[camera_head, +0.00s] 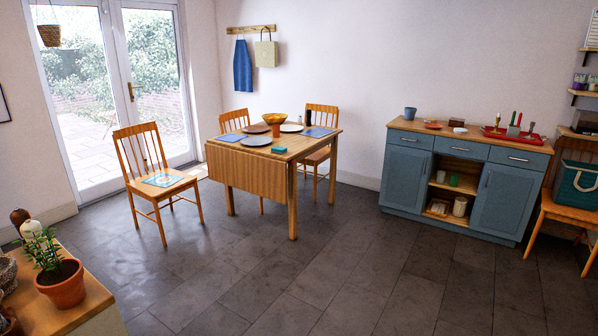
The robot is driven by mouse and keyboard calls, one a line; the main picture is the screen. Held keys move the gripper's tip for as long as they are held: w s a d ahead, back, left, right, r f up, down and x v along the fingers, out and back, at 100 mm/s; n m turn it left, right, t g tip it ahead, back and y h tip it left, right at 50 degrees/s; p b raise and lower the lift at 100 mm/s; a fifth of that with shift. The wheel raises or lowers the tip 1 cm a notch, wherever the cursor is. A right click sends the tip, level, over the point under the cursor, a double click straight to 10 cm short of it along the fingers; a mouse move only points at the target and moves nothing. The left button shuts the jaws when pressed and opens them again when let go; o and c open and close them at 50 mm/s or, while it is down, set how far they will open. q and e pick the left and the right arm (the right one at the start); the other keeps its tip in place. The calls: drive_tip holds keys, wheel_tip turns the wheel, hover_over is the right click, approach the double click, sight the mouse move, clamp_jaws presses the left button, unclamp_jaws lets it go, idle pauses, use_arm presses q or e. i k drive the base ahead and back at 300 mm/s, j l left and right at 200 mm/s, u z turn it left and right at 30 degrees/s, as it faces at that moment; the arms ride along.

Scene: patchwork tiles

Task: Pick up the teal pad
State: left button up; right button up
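A small teal block (279,149), which looks like the teal pad, lies flat on the wooden drop-leaf table (228,170) near its front right edge. It is just right of a dark grey plate (256,141) and appears clear of it. Neither of my grippers is in view.
The table also holds an orange cup (276,131), a yellow bowl (275,118), plates and blue placemats. Wooden chairs stand around it, one (149,170) at its left. A blue cabinet (403,178) stands right. Open tiled floor (300,280) lies in front. A potted plant (65,284) is near left.

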sight(275, 150)
drive_tip(key=i, duration=4.75)
